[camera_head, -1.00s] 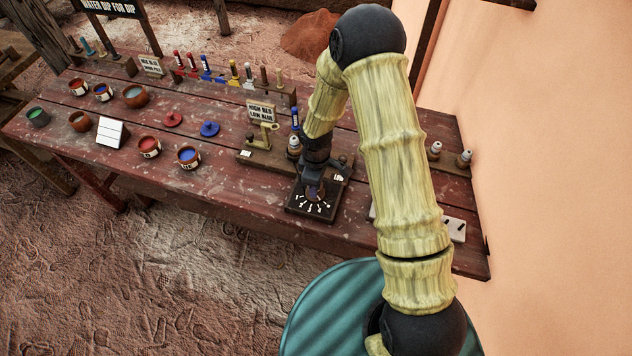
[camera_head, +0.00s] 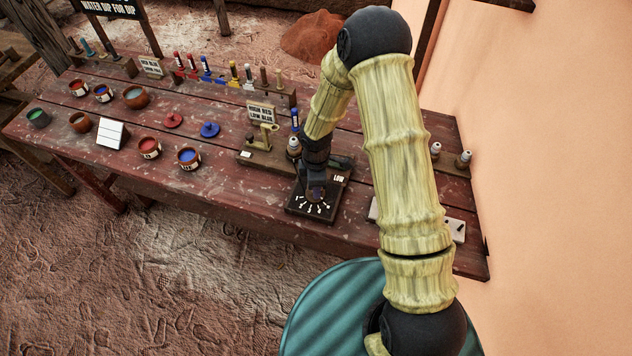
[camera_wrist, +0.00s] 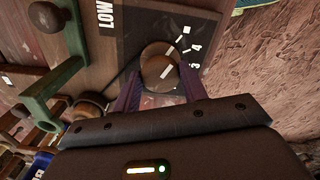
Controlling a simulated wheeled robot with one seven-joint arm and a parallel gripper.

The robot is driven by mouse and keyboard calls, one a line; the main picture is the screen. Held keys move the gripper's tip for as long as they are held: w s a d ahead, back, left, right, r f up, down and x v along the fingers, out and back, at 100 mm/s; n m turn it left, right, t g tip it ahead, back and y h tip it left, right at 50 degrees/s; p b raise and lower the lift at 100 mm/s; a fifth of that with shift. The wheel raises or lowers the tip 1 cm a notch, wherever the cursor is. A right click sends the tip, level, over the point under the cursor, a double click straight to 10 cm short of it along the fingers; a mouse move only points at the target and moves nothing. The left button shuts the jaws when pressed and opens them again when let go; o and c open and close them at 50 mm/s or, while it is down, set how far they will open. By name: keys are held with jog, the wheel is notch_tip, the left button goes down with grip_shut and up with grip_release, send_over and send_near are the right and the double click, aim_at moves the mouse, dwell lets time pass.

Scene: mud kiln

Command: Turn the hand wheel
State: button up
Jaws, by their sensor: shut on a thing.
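The hand wheel (camera_wrist: 158,68) is a round brown knob with a pale mark on it, on a dark dial plate in the wrist view. White ticks and numerals, among them 3 and 4, show beside it. In the head view the dial plate (camera_head: 304,210) lies near the table's front edge; my gripper largely hides the wheel there. My gripper (camera_wrist: 160,76) has its two purple fingers on either side of the wheel, shut on it. It also shows in the head view (camera_head: 314,190), pointing down over the dial. A LOW label (camera_wrist: 105,17) sits beside the dial.
A green bracket (camera_wrist: 50,85) stands close to the dial in the wrist view. Paint pots, including a blue one (camera_head: 188,158), stand to the left. A wall (camera_head: 550,180) rises on the right.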

jog(key=o, duration=1)
jog(key=shift+c, duration=0.2)
notch_tip(320, 180, up, 17)
jog(key=b, duration=0.1)
jog(key=shift+r, duration=0.2)
jog(key=s+d+r+m+t, duration=0.1)
jog(key=s+d+r+m, duration=0.1)
jog(key=s+d+m, duration=0.4)
jog(key=s+d+r+m+t, duration=0.1)
jog(key=s+d+r+m, duration=0.2)
jog(key=s+d+m, duration=0.4)
jog(key=m, duration=0.5)
jog(key=shift+t, duration=0.3)
